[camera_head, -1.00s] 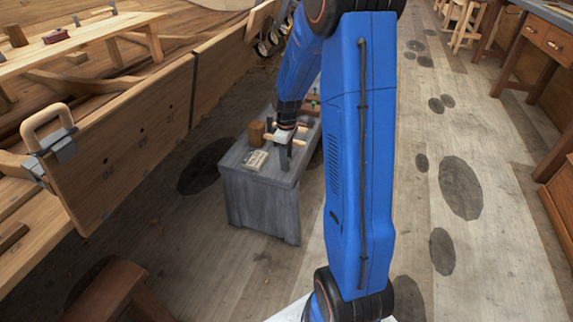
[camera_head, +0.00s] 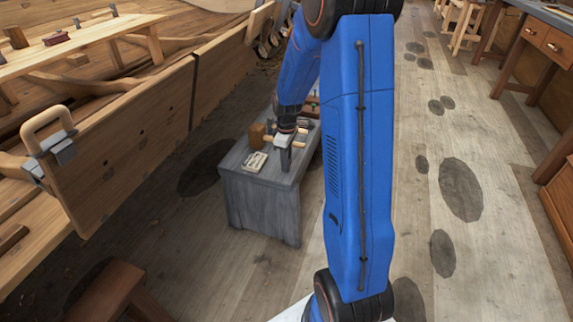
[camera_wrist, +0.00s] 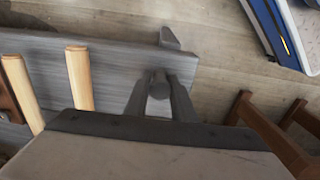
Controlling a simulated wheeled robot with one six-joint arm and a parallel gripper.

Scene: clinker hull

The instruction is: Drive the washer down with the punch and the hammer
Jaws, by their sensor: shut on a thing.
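My gripper (camera_head: 285,158) is low over the grey bench (camera_head: 258,205), near its front end. In the wrist view its two fingers (camera_wrist: 159,98) are closed on a grey round-ended rod (camera_wrist: 159,78), which looks like the punch. The fingers hide its lower part. Two pale wooden handles (camera_wrist: 79,75) show left of the fingers in the wrist view. I cannot make out the washer.
A small pale box-like item (camera_head: 255,162) lies on the bench's front left. The planked hull (camera_head: 125,150) with a clamp (camera_head: 52,135) stands to the left. A brown stool (camera_head: 112,290) is at front left. The floor right of my arm is open.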

